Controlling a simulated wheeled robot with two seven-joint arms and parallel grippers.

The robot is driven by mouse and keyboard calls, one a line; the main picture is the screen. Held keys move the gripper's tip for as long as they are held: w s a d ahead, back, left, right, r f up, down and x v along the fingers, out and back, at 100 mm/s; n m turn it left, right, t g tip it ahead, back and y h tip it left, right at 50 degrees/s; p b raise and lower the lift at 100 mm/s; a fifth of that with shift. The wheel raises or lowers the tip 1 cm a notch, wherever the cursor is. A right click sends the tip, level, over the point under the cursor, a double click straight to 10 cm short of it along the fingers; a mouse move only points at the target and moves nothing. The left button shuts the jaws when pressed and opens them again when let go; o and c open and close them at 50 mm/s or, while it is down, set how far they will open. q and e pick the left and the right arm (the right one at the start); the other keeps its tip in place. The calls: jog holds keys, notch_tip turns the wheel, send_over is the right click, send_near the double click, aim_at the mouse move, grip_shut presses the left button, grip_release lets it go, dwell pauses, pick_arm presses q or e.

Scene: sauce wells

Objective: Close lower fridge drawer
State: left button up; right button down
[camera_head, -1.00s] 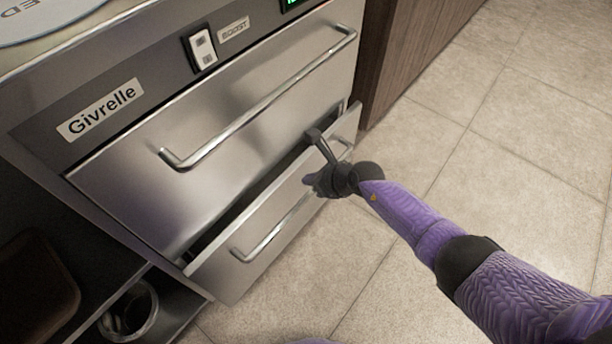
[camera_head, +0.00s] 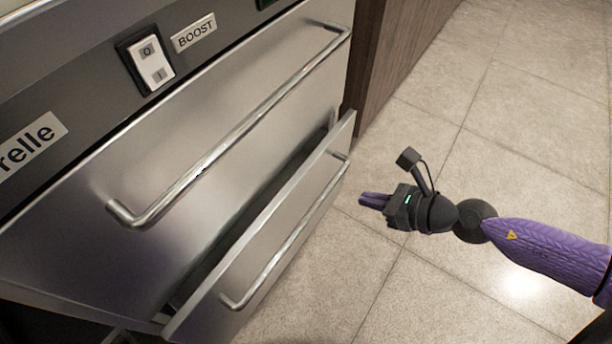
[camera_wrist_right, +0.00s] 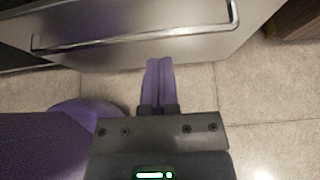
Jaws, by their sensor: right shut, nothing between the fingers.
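The lower fridge drawer (camera_head: 262,250) is steel with a long bar handle (camera_head: 292,243). It stands partly open, with a dark gap between its front and the cabinet. The upper drawer (camera_head: 200,165) above it is shut. My right gripper (camera_head: 366,200) is shut and empty, to the right of the lower drawer's front and apart from it. In the right wrist view the shut purple fingers (camera_wrist_right: 159,75) point toward the lower drawer front (camera_wrist_right: 180,50) and its handle (camera_wrist_right: 130,38). My left gripper is not in view.
A switch (camera_head: 150,62) and a BOOST label (camera_head: 194,33) are on the panel above the drawers. A dark wooden cabinet side (camera_head: 395,45) stands beyond the fridge. The tiled floor (camera_head: 500,140) to the right is clear.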

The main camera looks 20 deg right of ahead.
aim_at(304, 180)
jog(key=x, duration=0.4)
jog(key=r+b+x, duration=0.1)
jog(key=x, duration=0.2)
jog(key=b+x, duration=0.1)
jog(key=x, duration=0.3)
jog(key=shift+w+a+r, duration=0.1)
jog(key=shift+w+a, duration=0.4)
jog(key=shift+a, duration=0.05)
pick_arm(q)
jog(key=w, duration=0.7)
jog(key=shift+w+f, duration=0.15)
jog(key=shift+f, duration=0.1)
pick_arm(e)
jog(key=shift+w+a+r, duration=0.1)
jog(key=shift+w+a, duration=0.1)
jog(key=shift+w, duration=0.1)
